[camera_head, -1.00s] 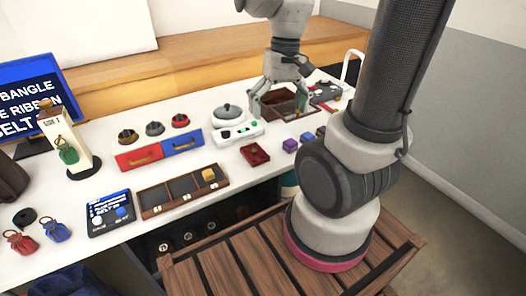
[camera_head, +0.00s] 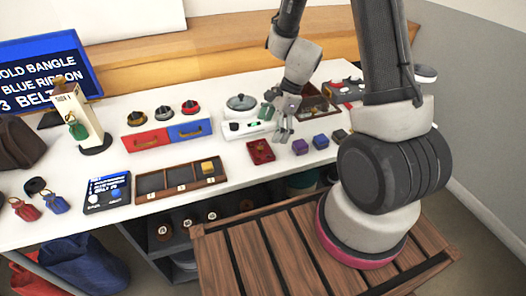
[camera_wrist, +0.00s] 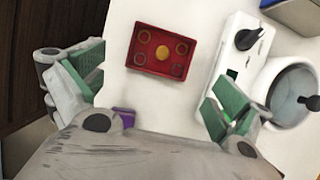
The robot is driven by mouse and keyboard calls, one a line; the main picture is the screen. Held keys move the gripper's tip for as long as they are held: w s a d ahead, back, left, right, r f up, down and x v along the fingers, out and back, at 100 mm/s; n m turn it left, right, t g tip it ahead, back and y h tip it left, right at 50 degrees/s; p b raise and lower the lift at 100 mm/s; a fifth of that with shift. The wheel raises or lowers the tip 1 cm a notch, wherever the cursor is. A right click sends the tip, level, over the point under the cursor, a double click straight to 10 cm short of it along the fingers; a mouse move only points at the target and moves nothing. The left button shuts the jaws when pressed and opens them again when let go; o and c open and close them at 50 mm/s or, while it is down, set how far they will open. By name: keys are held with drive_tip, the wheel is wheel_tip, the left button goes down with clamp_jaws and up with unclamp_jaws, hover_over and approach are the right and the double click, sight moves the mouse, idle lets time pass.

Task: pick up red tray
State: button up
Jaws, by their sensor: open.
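The small red tray (camera_head: 261,151) lies flat on the white table, near its front edge. In the wrist view the red tray (camera_wrist: 158,52) has several round spots inside, one of them yellow. My gripper (camera_head: 280,128) is over the table, just behind and right of the tray in the head view. In the wrist view my gripper (camera_wrist: 155,95) has its green-padded fingers wide apart. The tray appears between and beyond the fingers, with nothing held.
A white control box (camera_head: 246,128) and a round lidded pot (camera_head: 241,104) stand behind the tray. Purple (camera_head: 300,146) and blue (camera_head: 320,141) blocks are to its right. A divided wooden tray (camera_head: 180,180) lies to the left. A dark wooden box (camera_head: 318,104) stands at back right.

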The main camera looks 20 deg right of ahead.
sight(260, 150)
drive_tip(key=x, duration=0.7)
drive_tip(key=shift+w+a+f, duration=0.1)
drive_tip(key=shift+a+f, duration=0.05)
drive_tip(key=shift+f, duration=0.1)
drive_tip(key=c, duration=0.8)
